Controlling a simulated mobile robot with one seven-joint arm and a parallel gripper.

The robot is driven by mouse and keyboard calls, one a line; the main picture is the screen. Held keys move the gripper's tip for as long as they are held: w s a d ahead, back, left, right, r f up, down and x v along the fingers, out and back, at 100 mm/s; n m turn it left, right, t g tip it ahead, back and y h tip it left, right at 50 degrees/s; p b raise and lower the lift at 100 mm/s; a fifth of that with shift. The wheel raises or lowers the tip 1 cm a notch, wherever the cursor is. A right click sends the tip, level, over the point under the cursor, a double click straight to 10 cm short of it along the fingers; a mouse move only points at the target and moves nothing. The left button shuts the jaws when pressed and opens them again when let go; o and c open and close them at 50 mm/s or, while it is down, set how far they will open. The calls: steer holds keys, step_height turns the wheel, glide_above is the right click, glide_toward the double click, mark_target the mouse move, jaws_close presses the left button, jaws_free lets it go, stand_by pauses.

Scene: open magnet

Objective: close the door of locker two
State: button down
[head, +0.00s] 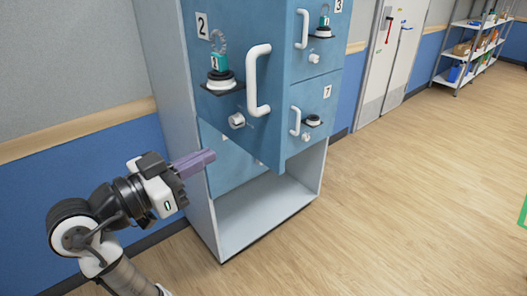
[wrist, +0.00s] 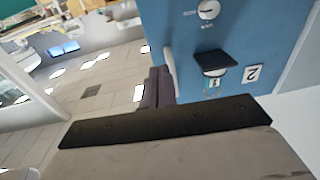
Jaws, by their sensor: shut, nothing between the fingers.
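The blue door of locker two (head: 225,108) stands partly open, swung out from the cabinet. It bears a "2" label, a small shelf with a teal padlock (head: 216,62), a knob (head: 237,120) and a white handle (head: 257,80) near its free edge. My gripper (head: 211,156) is shut and empty, just below and left of the door's lower part in the head view. In the wrist view, the shut fingers (wrist: 158,86) lie beside the upside-down door (wrist: 230,30), left of its padlock shelf (wrist: 213,63). I cannot tell whether they touch the door.
The grey cabinet (head: 186,140) has an open bottom bay (head: 262,212). Doors three (head: 318,45) and seven (head: 318,95) look shut at the right. A wall is behind at left. Wooden floor (head: 410,200) is clear to the right; a shelf rack (head: 470,48) stands far off.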

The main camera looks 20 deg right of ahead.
mark_target(277, 132)
steer(key=shift+m+g, duration=0.3)
steer(key=shift+g, duration=0.2)
steer(key=p+x, duration=0.1)
steer(key=x, duration=0.3)
steer(key=p+x, duration=0.2)
steer(key=x, duration=0.2)
steer(key=s+p+x, duration=0.1)
steer(key=x, duration=0.4)
steer(key=shift+d+f, duration=0.25)
steer(key=shift+d, duration=0.05)
steer(key=shift+w+d+f+p, duration=0.15)
steer(key=shift+d+p, duration=0.15)
steer(key=shift+d, duration=0.15)
